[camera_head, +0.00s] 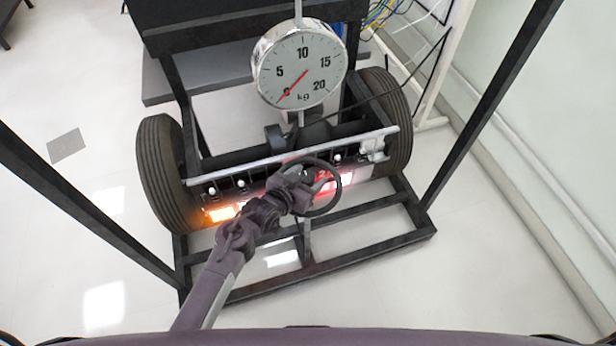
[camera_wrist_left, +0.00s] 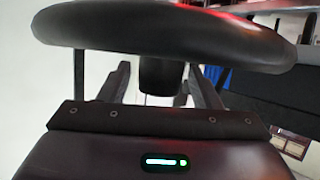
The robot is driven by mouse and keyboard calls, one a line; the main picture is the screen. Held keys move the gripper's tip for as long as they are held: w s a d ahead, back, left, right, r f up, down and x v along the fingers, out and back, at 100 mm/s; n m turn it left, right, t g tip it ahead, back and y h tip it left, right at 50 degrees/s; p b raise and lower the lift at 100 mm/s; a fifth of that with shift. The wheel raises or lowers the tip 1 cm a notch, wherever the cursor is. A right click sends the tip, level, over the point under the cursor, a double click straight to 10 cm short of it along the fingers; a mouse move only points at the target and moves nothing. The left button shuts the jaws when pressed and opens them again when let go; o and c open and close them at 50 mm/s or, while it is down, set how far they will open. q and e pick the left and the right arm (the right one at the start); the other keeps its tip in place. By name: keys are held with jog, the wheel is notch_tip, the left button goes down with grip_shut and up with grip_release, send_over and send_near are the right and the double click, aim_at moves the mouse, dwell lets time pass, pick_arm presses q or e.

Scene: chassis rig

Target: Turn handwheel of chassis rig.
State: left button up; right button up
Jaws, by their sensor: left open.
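The chassis rig is a dark metal frame (camera_head: 340,258) with two tyres and a cross beam. Its black handwheel (camera_head: 338,196) stands in front of the beam, near the middle. My left gripper (camera_head: 306,184) is at the handwheel, over its left and middle part, with its jaws open. The head view does not show clearly whether the fingers touch the rim. In the left wrist view, the dark handwheel rim (camera_wrist_left: 165,35) spans the top of the picture, just beyond the gripper body. My right gripper is not in view.
A round kg dial (camera_head: 300,66) hangs above the beam, its red needle near zero. The left tyre (camera_head: 165,170) and right tyre (camera_head: 392,120) flank the beam. Orange and red lamps glow on it. Dark posts rise at both sides. Cables hang at upper right. The floor at left is clear.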

pick_arm(q)
jog(key=shift+w+d, duration=0.1)
grip_shut()
dwell(0.4)
